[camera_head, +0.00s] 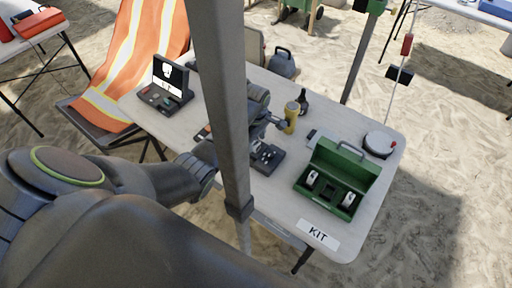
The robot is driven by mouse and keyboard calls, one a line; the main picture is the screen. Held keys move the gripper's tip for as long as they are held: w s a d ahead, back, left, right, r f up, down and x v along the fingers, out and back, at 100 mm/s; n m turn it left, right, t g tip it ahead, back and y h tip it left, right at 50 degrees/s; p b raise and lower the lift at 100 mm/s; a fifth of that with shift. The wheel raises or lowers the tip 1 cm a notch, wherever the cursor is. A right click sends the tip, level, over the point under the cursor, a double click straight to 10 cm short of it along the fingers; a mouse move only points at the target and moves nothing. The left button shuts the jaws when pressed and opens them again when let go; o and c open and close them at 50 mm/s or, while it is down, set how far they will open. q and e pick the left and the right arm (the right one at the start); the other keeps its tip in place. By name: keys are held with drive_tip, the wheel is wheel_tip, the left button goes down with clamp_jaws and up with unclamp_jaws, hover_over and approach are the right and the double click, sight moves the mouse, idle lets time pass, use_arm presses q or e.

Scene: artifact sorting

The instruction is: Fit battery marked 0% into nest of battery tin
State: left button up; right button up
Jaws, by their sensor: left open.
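The green battery tin (352,165) stands open on the table at the right, its lid raised at the back. Two white batteries (312,178) sit in its left and right nests, and the space between them looks dark and empty. Their markings are too small to read. A dark holder (272,160) with small whitish items lies left of the tin; I cannot tell whether a battery marked 0% is among them. My left gripper (280,123) is open above and behind this holder, near the yellow can, partly hidden by a grey post. My right gripper is not in view.
The grey post (222,90) crosses the view. A yellow can (291,116) and a dark bottle (303,101) stand behind the holder. A round white container (379,143) is behind the tin. A KIT label (318,234) marks the front edge. A dark case (165,88) stands at left.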

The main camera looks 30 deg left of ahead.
use_arm(q)
clamp_jaws()
idle(0.3)
wheel_tip(320, 180, up, 10)
drive_tip(key=f, duration=0.1)
wheel_tip(320, 180, up, 9)
drive_tip(key=p, duration=0.5)
hover_over(256, 143)
